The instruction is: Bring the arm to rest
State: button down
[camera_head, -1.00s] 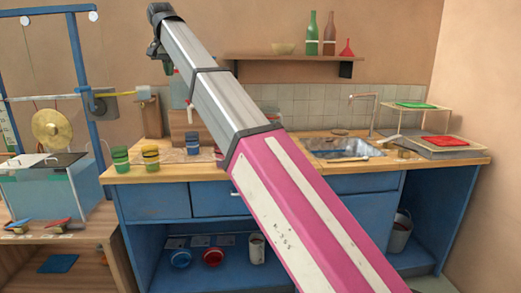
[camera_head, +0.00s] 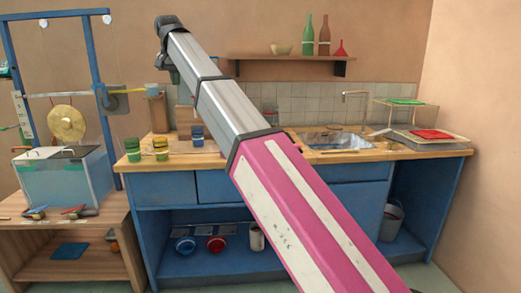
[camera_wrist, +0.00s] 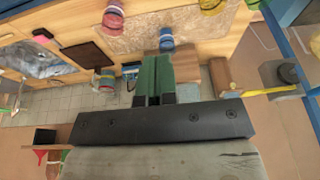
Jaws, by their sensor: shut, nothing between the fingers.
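My arm rises from the lower right across the middle of the head view, with a pink and white lower part and a grey metal upper part. Its dark far end is at the upper left, in front of the wall; the fingers cannot be made out there. In the wrist view my gripper (camera_wrist: 153,80) shows two green fingers side by side, shut with nothing between them. The wrist view looks over the counter and tiled wall at a turned angle, and the fingers touch nothing that I can see.
A blue counter (camera_head: 165,190) with a sink (camera_head: 335,140) stands behind my arm. Green pots (camera_head: 133,150) and yellow pots (camera_head: 161,149) stand on it at left. A gong (camera_head: 67,124) hangs in a blue frame above a glass tank (camera_head: 60,180). A shelf (camera_head: 285,58) holds bottles.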

jog(key=w+d+f, duration=0.2)
jog(key=d+f, duration=0.6)
jog(key=f, duration=0.4)
jog(key=w+d+f+g, duration=0.1)
jog(key=d+f, duration=0.7)
jog(key=f, duration=0.5)
jog(key=w+d+f, duration=0.2)
jog(key=d+f, duration=0.6)
jog(key=f, duration=0.4)
jog(key=s+d+f, duration=0.6)
jog(key=d+f, duration=0.2)
jog(key=f, duration=0.1)
jog(key=s+d+f+g, duration=0.1)
jog(key=s+d+f, duration=0.6)
jog(key=f, duration=0.3)
jog(key=s+d+f+m+g, duration=0.1)
jog(key=s+d+f, duration=0.6)
jog(key=d+f, duration=0.3)
jog(key=shift+h, duration=0.3)
